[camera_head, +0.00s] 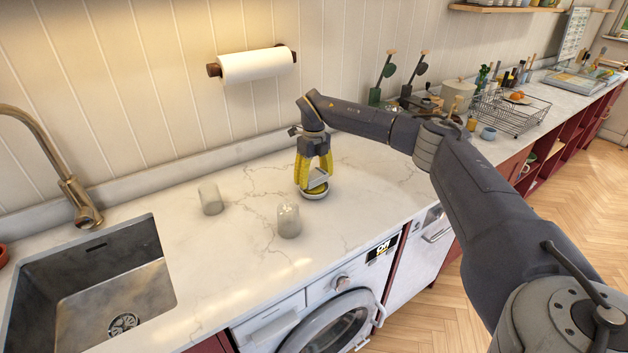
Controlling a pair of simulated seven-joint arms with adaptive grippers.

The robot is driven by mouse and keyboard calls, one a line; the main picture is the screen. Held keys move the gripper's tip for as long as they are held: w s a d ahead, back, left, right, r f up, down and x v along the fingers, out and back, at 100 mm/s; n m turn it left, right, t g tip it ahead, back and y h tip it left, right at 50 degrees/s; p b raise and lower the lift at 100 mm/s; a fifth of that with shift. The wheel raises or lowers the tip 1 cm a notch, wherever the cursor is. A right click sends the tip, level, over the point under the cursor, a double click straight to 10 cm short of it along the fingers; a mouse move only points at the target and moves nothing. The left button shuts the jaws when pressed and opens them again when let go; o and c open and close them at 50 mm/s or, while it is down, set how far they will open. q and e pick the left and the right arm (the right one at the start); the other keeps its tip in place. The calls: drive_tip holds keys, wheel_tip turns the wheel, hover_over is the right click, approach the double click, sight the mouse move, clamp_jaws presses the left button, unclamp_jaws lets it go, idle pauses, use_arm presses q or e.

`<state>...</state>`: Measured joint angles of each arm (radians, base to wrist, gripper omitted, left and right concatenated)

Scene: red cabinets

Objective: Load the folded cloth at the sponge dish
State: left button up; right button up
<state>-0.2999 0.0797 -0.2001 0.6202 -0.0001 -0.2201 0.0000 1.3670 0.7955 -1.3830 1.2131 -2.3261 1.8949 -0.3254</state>
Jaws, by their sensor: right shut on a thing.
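My right gripper (314,183), with yellow fingers, points down over the counter and is shut on a small pale grey piece that looks like the folded cloth (317,177). The piece sits tilted between the fingers. Directly below is the small round white sponge dish (314,195), with something yellow showing inside it. The fingertips are at the dish's rim height or just above; I cannot tell whether the cloth touches the dish. The fingers hide part of both. My left gripper is not in view.
Two clear glasses stand on the marble counter, one (211,198) left of the dish and one (289,221) in front of it. A sink (95,285) is at the left. A paper towel roll (257,65) hangs behind. A wire dish rack (510,110) stands at right.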

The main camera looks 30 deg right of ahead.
sight(314, 174)
drive_tip(key=shift+r, duration=2.7)
